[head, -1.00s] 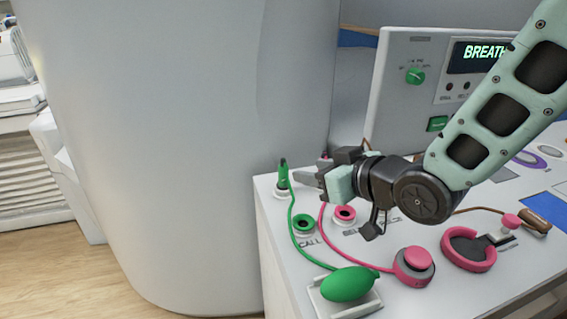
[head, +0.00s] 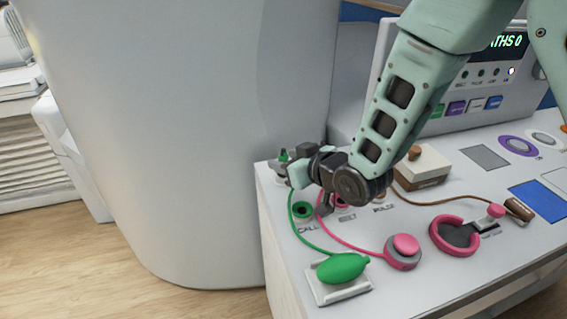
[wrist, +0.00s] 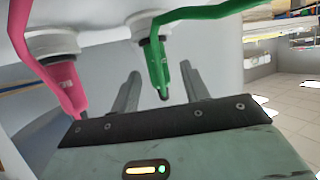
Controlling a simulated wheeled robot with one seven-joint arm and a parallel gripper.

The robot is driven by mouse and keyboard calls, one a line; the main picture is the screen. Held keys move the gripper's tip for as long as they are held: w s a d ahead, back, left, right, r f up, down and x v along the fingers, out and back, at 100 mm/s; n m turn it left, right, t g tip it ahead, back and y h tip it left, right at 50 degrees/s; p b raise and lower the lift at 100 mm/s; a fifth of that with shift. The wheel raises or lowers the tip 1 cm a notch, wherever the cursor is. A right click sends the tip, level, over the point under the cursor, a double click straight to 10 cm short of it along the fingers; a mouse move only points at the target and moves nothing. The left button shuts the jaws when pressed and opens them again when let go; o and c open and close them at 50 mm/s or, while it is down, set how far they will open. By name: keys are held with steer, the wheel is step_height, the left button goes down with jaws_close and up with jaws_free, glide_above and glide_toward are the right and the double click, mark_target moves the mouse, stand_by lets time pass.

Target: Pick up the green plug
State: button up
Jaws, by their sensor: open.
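The green plug (wrist: 157,65) sits in a white round holder (wrist: 150,25) in the wrist view. It lies between the two fingers of my open gripper (wrist: 161,72), with a gap on each side. In the head view only a bit of the green plug (head: 284,155) shows behind my gripper (head: 281,168), at the console's back left corner. Its green cord (head: 297,222) runs to a green bulb (head: 342,267) in a white cradle at the front. The pink plug (wrist: 63,88) stands in its own holder outside the fingers, on the left of the wrist view.
A green-ringed CALL socket (head: 303,210) lies just in front of my gripper. A pink cord (head: 345,240) leads to a pink button (head: 405,245). A large grey curved housing (head: 200,140) stands close on the left. A beige box (head: 422,165) stands right of my arm.

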steer(key=shift+x, duration=0.75)
jaws_close()
steer(key=shift+r, duration=0.15)
